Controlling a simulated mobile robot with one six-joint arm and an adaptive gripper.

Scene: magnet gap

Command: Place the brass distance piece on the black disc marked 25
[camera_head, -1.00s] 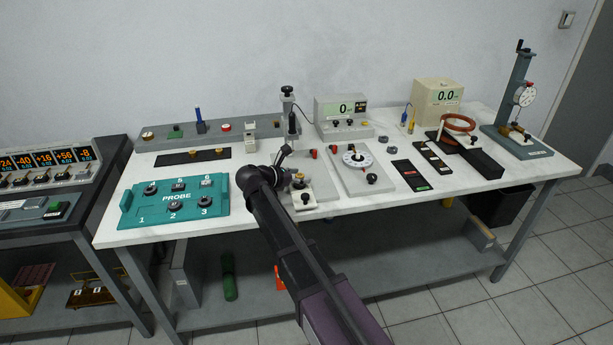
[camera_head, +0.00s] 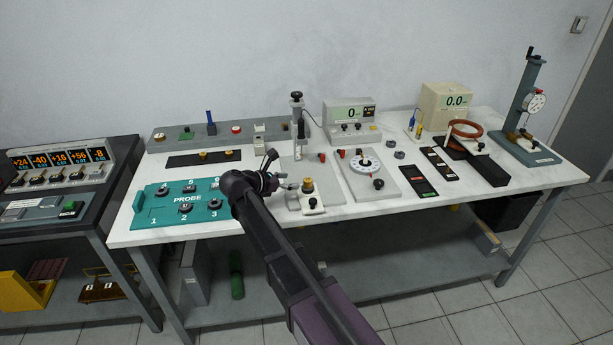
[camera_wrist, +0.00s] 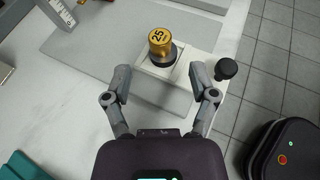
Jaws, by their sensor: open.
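The brass distance piece (camera_wrist: 160,42), with 25 on its top, stands upright on a dark disc (camera_wrist: 174,58) on a small white plate (camera_wrist: 192,62). No marking on the disc can be read. In the head view the brass piece (camera_head: 308,185) is just right of my gripper (camera_head: 284,186). In the wrist view my gripper (camera_wrist: 160,80) is open and empty. Its fingertips are apart from the piece, which lies beyond them.
A black knob (camera_wrist: 226,70) stands beside the piece at the plate's edge. A post stand (camera_head: 298,125) rises behind. A teal probe tray (camera_head: 150,228) lies left, a dial plate (camera_head: 365,163) right.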

